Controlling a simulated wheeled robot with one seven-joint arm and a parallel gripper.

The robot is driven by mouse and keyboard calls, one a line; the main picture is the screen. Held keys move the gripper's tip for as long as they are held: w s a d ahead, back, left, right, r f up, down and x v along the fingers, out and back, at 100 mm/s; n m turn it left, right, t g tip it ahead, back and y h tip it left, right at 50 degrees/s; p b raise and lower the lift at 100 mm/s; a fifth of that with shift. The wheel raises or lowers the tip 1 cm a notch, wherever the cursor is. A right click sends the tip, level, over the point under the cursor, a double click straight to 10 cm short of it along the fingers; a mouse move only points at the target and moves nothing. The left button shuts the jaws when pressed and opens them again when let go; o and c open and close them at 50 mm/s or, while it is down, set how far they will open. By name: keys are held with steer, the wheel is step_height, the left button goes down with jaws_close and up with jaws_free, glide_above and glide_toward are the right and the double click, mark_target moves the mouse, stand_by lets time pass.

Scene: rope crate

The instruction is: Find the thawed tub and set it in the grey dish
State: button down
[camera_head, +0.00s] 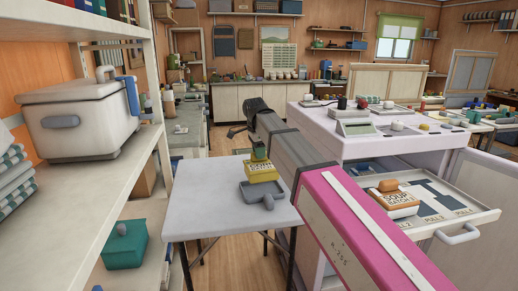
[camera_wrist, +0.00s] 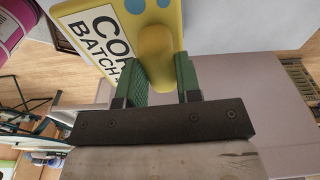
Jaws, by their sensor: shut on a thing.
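My gripper (camera_wrist: 160,82) has green fingers shut on the raised knob of a yellow tub (camera_wrist: 190,20). The tub's white label reads "COR… BATCH", and pale blue spots show on its yellow face. In the head view the yellow tub (camera_head: 262,175) hangs below my gripper (camera_head: 259,152), over the small grey table. The grey dish (camera_head: 252,192) lies on that table, just below the tub in the picture. I cannot tell whether tub and dish touch. An orange-and-white tub (camera_head: 391,204) labelled "SOUP BATCH" sits in the open drawer at right.
The grey folding table (camera_head: 220,222) is otherwise bare. The open drawer (camera_head: 458,218) juts from the white counter (camera_head: 420,146). At left, a shelf holds a white cooler (camera_head: 80,125), with a teal container (camera_head: 124,247) lower down.

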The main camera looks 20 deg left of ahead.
steer(key=shift+f, duration=3.05)
steer(key=shift+f, duration=0.5)
steer(key=c, duration=0.7)
jaws_free()
steer(key=shift+c, duration=0.2)
steer(key=shift+r, duration=0.1)
steer(key=r, duration=0.7)
steer(key=a+r, duration=0.1)
steer(key=r, duration=0.2)
steer(key=shift+s+r, duration=0.3)
